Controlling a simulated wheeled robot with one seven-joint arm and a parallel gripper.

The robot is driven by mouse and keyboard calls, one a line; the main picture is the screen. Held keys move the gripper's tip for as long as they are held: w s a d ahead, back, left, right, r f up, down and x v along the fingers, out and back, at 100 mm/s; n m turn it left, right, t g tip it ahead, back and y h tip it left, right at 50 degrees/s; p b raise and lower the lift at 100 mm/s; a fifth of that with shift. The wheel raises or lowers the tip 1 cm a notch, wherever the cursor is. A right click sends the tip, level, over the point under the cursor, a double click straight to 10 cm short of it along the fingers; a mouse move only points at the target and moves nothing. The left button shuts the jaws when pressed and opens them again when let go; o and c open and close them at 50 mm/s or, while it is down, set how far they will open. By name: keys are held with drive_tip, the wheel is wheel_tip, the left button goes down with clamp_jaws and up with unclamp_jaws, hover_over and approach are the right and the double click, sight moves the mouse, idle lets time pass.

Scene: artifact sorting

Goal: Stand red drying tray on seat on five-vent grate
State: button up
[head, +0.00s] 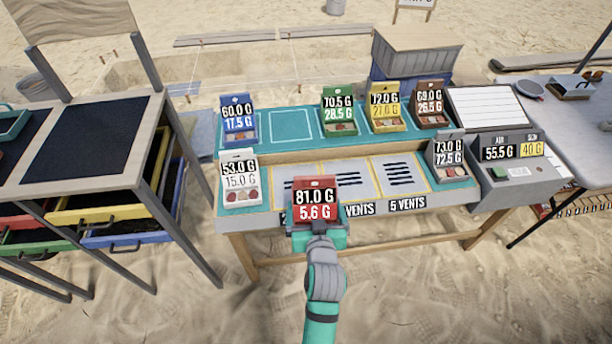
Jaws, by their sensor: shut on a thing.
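The red drying tray (315,183) is in my gripper (318,238), in front of the bench. Its upright card reads 81.0 G and 5.6 G. My gripper is shut on the tray's lower part, and its fingertips are hard to make out. The five-vent grate (400,176) is the rightmost of the grey slotted plates on the front row, above the label "5 VENTS" (407,204). It has a yellow outline and is bare. The held tray is apart from it, to its left and nearer me. The tray hides part of the left grates and their labels.
A white tray (240,172) stands left of the grates, and a grey tray (449,156) stands close right of the five-vent grate. Blue, green, yellow and brown trays stand on the back row. A scale (519,171) is at the right end.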

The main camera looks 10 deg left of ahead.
drive_tip(key=s+d+f+m+h, duration=0.1)
drive_tip(key=d+f, duration=0.4)
drive_tip(key=f, duration=0.7)
drive_tip(key=s+d+f+m+h, duration=0.1)
drive_tip(key=d+f, duration=0.5)
drive_tip(key=f, duration=0.6)
drive_tip(key=shift+s+d+h, duration=0.3)
drive_tip(key=shift+s+h, duration=0.1)
drive_tip(key=shift+s, duration=0.35)
